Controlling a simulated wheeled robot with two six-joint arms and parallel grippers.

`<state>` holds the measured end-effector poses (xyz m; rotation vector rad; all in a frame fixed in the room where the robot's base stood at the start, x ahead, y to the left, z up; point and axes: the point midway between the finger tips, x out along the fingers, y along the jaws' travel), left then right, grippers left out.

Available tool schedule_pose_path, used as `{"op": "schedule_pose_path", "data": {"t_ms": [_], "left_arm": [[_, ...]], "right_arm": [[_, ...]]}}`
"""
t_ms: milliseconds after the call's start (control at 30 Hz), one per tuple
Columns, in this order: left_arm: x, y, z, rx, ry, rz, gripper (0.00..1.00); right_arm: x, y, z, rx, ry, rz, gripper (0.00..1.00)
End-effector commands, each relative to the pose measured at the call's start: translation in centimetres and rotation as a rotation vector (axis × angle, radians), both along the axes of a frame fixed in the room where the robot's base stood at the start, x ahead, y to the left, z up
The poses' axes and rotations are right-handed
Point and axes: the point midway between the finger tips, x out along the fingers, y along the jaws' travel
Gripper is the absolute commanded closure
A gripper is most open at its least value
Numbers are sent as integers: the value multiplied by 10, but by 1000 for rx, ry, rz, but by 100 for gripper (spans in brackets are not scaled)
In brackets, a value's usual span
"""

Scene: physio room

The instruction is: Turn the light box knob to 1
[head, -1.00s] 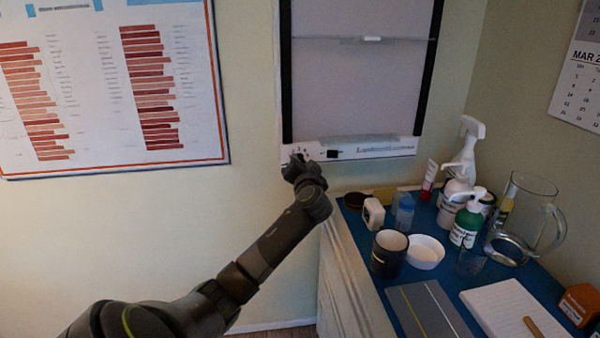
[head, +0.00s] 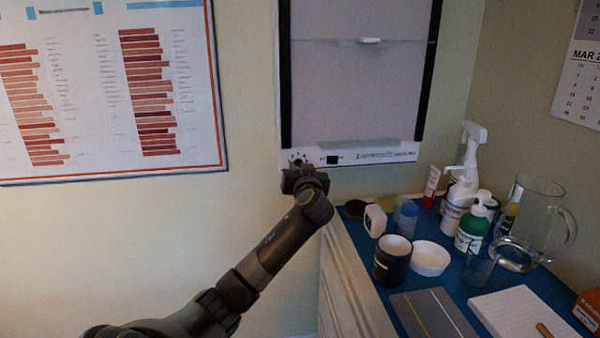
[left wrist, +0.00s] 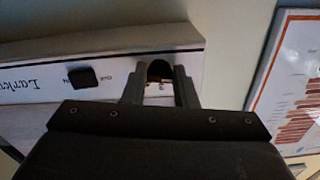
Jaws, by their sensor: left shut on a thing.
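The light box (head: 362,80) hangs on the wall, with a white control strip (head: 390,152) along its bottom edge. Its dark round knob (head: 297,161) sits at the left end of this strip, with small marks around it. My left gripper (head: 301,172) is at the knob from below. In the left wrist view, the two fingers (left wrist: 160,88) are shut on the knob (left wrist: 158,70), one on each side. The fingers hide part of the dial, and I cannot read which number the knob points to. My right gripper is not in view.
A black switch (head: 333,160) sits just right of the knob. A framed chart (head: 222,150) hangs to the left. Below right, a blue-topped cabinet (head: 375,275) holds a dark mug (head: 393,262), a white bowl (head: 430,259), bottles and a clear jug (head: 535,225).

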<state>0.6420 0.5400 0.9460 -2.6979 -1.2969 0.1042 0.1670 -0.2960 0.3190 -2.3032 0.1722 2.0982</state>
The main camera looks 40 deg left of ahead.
Motion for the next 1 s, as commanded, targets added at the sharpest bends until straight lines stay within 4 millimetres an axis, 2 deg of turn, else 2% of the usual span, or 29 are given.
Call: {"op": "schedule_pose_path", "data": {"t_ms": [367,400,567,867,1000], "left_arm": [[0,0,-3,-7,2,1,97],[0,0,-3,-8,3,1,72],[0,0,-2,-6,1,1,53],[-1,-1,-1,-3,-1,0,53],[-6,-9,-1,-2,-2,-2,53]], "right_arm": [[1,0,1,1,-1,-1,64],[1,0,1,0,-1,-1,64],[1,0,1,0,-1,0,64],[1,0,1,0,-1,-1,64],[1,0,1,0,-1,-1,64]]}}
